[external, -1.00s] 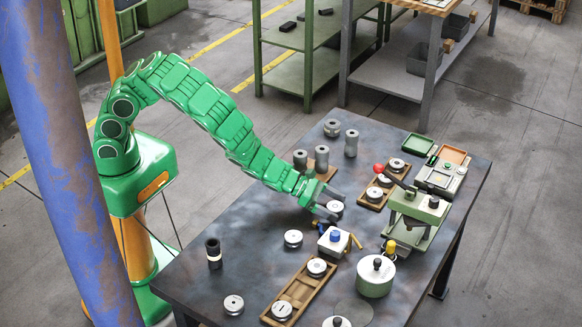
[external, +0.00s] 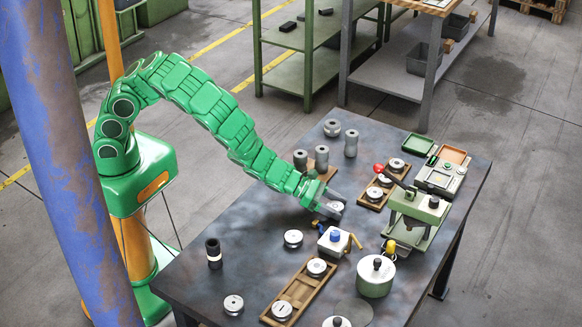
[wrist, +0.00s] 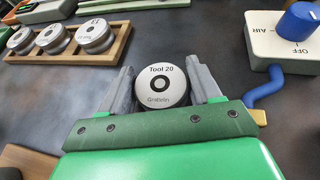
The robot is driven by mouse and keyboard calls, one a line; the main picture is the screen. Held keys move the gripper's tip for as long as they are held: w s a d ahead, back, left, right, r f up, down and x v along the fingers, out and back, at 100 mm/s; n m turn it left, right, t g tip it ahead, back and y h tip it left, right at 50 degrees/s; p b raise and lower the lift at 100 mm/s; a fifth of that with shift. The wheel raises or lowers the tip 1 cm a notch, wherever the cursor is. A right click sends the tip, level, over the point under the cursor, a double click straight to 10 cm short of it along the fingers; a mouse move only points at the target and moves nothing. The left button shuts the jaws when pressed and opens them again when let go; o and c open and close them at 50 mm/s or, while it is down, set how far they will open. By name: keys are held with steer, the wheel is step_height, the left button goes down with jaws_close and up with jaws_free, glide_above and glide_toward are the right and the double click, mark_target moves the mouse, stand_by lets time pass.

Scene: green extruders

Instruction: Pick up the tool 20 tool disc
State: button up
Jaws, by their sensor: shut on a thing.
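The tool 20 tool disc (wrist: 161,86) is a round, pale metal disc with "Tool 20" and a black ring on its top face. It lies between the two grey fingers of my gripper (wrist: 163,90) in the wrist view, with a finger against each side. In the external view, my gripper (external: 331,208) is low over the middle of the dark table, and the disc (external: 335,206) shows between its fingers. The gripper is shut on the disc. Whether the disc touches the table cannot be told. Its near lower edge is hidden by my gripper.
A white box with a blue knob (external: 334,240) stands close by, with a blue hose (wrist: 265,92) near the right finger. A wooden rack (wrist: 72,50) with discs lies to the left in the wrist view. Another wooden rack (external: 300,292) lies at the front. Dark table (external: 240,262) shows between things.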

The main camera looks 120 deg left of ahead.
mark_target(336, 207)
steer(key=shift+r, duration=0.1)
steer(key=shift+r, duration=4.95)
